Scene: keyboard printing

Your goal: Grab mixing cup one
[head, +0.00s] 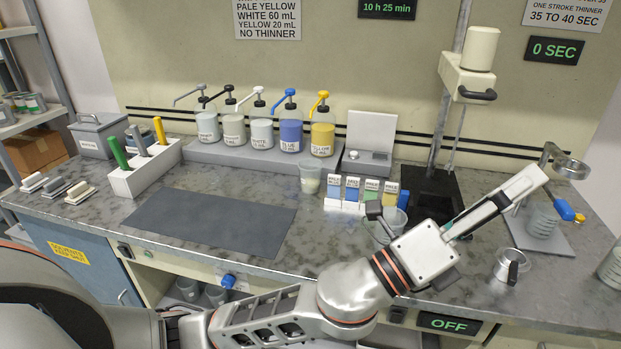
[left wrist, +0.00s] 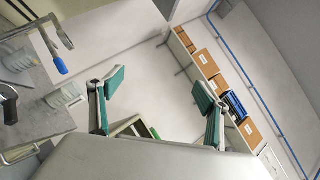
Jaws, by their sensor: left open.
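My left gripper (head: 520,187) is raised over the right part of the counter, its fingers pointing right and up. In the left wrist view its teal-padded fingers (left wrist: 160,90) are wide apart with nothing between them. Several clear cups show, and I cannot tell which is mixing cup one. One cup (head: 310,178) stands by the yellow pump bottle. Another cup (head: 382,232) is partly hidden behind my left gripper. A third cup (head: 542,221) stands under the ring stand on the right; a clear cup also shows in the left wrist view (left wrist: 63,96). My right gripper is not in view.
Pump bottles (head: 291,131) line the back of the counter, beside a scale (head: 367,161). A dark mat (head: 210,222) lies clear at left. A metal cup with a handle (head: 511,266) stands near the front right.

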